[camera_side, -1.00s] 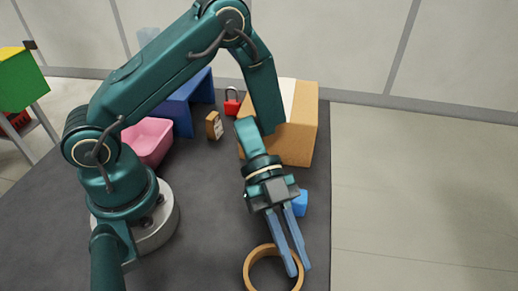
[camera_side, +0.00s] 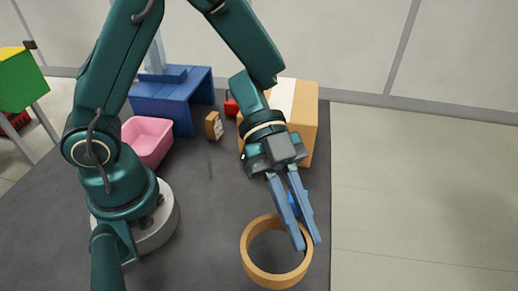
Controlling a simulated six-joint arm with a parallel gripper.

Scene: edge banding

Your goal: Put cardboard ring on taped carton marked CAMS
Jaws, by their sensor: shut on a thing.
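The tan cardboard ring (camera_side: 272,278) is at the lower middle, seen from above with its opening showing. My gripper (camera_side: 309,243) points down and is shut on the right side of the ring's wall, one finger on the inner side and one on the outer. The ring appears lifted off the dark table. The tan carton (camera_side: 308,105) with a pale tape strip stands behind my gripper, partly hidden by my arm. I cannot read any marking on it.
A pink bin (camera_side: 148,140), a blue stand (camera_side: 180,97), a small brown tagged block (camera_side: 214,126) and a red padlock (camera_side: 231,106) are left of the carton. A small blue object (camera_side: 292,204) is mostly hidden behind my fingers. The dark table (camera_side: 205,220) is clear at centre.

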